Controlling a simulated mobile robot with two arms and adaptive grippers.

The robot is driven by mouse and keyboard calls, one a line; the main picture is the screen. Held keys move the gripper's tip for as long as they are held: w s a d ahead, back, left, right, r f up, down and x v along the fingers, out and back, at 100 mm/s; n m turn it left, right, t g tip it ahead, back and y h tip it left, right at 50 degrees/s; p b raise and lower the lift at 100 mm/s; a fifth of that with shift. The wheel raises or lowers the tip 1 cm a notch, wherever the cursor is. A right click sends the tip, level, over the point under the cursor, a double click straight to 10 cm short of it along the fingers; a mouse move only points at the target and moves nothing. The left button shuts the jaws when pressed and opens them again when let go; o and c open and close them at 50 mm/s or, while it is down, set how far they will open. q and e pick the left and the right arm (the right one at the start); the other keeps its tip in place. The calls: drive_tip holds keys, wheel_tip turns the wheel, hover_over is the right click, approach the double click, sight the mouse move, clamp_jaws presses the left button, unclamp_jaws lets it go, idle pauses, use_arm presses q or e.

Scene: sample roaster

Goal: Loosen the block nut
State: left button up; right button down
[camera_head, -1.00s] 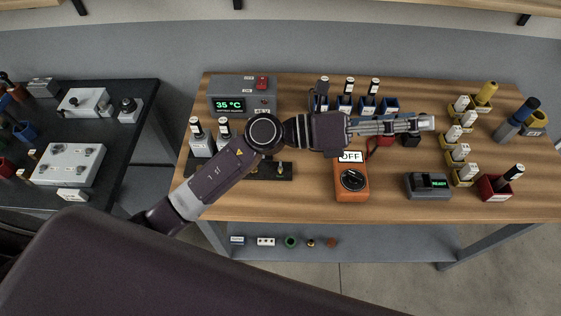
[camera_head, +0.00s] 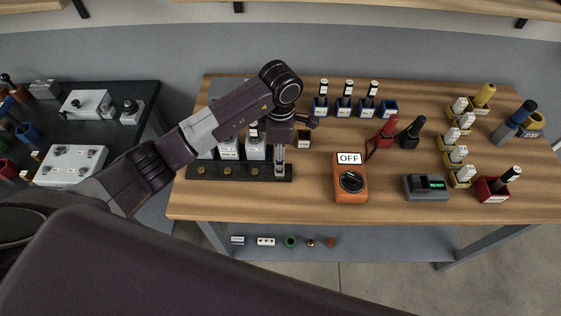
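A dark terminal block (camera_head: 215,172) with several brass nuts lies near the front left of the wooden bench; a brass nut (camera_head: 228,171) shows left of my gripper. My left gripper (camera_head: 280,173) points straight down at the block's right end. Its fingers are narrow and close together, and they cover the nut there. I cannot tell whether they are shut on that nut. My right gripper is not in view.
Grey bottle holders (camera_head: 255,149) stand just behind the block, partly hidden by my arm. An orange meter (camera_head: 350,190) reading OFF stands to the right, with red (camera_head: 387,132) and black (camera_head: 411,133) clamps behind it. Bare bench lies between block and meter.

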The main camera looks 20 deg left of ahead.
use_arm(q)
drive_tip(key=shift+f+p, duration=0.5)
drive_tip(key=shift+f, duration=1.7)
drive_tip(key=shift+c, duration=0.6)
drive_tip(key=c, duration=1)
